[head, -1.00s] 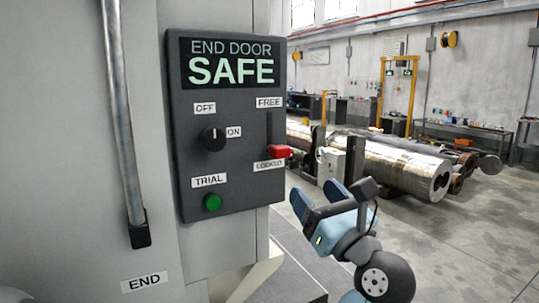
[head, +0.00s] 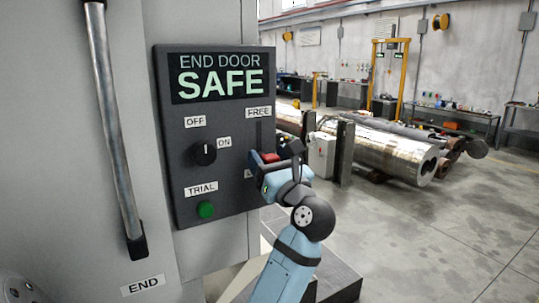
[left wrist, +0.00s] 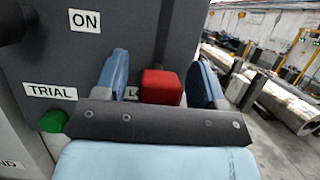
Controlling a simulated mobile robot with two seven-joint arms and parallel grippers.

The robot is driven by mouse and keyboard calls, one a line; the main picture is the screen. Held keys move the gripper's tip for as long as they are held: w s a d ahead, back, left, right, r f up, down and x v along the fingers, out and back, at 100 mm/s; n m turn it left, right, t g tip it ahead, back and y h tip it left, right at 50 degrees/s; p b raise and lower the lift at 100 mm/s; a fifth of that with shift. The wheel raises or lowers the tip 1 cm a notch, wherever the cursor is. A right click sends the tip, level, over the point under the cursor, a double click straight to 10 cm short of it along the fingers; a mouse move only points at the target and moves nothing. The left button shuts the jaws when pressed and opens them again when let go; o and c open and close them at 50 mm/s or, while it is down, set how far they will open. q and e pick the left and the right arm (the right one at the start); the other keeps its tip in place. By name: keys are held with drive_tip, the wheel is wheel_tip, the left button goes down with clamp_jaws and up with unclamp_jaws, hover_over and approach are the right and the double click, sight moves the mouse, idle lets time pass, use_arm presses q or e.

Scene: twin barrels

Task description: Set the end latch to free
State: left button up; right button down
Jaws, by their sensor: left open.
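The end latch is a red block handle (head: 270,157) low on the right side of the dark control panel (head: 215,105). It sits at the lower end of its slot, by the partly hidden LOCKED label and below the FREE label (head: 258,112). My left gripper (head: 272,164) is at the handle, and its arm partly covers the lower label. In the left wrist view the red handle (left wrist: 160,87) lies between the two blue fingers of the open left gripper (left wrist: 162,62), with gaps on both sides. My right gripper is out of view.
The panel also carries a black OFF/ON knob (head: 204,152), a green TRIAL button (head: 205,210) and a display (head: 221,77) reading END DOOR SAFE. A long metal door handle (head: 112,120) stands left. Large metal cylinders (head: 385,150) lie behind on open floor.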

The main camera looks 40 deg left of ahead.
use_arm(q)
drive_tip(key=shift+c, duration=0.2)
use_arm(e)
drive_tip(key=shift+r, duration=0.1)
